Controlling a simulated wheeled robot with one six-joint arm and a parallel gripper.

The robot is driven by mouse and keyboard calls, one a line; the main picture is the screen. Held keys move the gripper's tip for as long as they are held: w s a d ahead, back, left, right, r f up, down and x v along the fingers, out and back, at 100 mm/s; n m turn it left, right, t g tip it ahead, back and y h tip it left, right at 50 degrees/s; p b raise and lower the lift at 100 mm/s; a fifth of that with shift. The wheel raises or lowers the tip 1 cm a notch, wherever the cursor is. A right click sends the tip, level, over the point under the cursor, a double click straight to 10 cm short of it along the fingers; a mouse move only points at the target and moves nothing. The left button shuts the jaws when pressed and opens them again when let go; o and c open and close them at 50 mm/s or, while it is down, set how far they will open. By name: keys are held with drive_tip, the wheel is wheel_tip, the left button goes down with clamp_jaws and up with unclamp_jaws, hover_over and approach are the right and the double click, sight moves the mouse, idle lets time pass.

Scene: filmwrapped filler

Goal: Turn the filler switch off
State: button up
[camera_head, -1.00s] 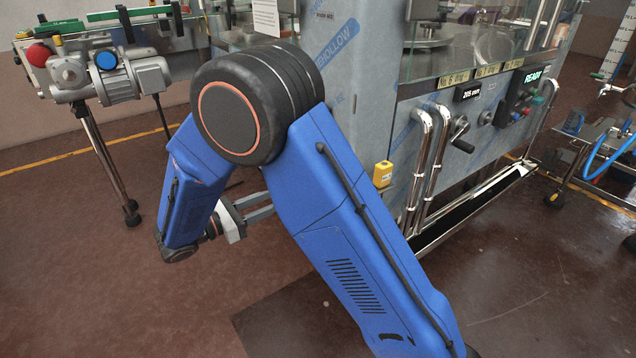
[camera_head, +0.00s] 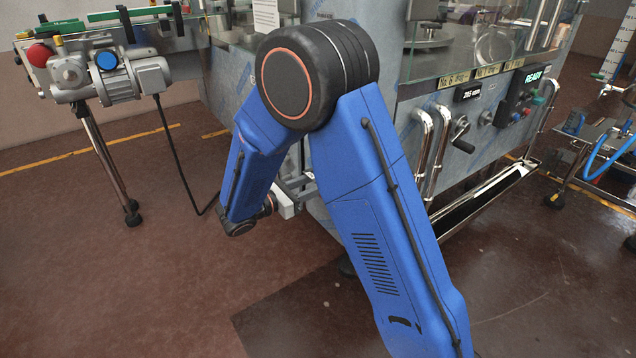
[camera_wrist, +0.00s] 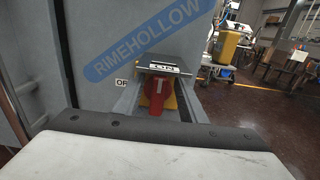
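The filler switch (camera_wrist: 158,95) is a red rotary knob on a yellow base, on the grey panel in the middle of the wrist view. A white mark on the knob stands roughly upright. A plate reading "ON" (camera_wrist: 163,69) is just above it, and a partly hidden label starting "OF" (camera_wrist: 121,82) is to its left. My gripper (camera_wrist: 160,103) appears open, with one finger on each side of the knob; contact cannot be told. In the head view my gripper (camera_head: 298,185) shows partly behind my blue arm, which hides the switch.
The filler machine's grey cabinet (camera_head: 232,85) stands before me, with chrome handles (camera_head: 441,150), a crank (camera_head: 461,135) and a "READY" display (camera_head: 537,75) at right. A conveyor with a motor (camera_head: 120,78) is at left. A cart (camera_head: 600,150) is at right. Floor at front left is clear.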

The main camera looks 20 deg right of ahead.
drive_tip(key=shift+d, duration=0.25)
clamp_jaws()
drive_tip(key=shift+w+n, duration=0.15)
drive_tip(key=shift+n, duration=0.15)
drive_tip(key=shift+w+a+f+n, duration=0.15)
drive_tip(key=shift+w+f+n, duration=0.3)
drive_tip(key=shift+n, duration=2.45)
drive_tip(key=shift+w+a+f+n, duration=0.2)
drive_tip(key=shift+w+f+n, duration=0.25)
drive_tip(key=shift+n, duration=2.45)
drive_tip(key=shift+w+a+f+n, duration=0.15)
drive_tip(key=shift+w+f+n, duration=0.3)
drive_tip(key=shift+n, duration=2.45)
drive_tip(key=shift+s+f, duration=0.1)
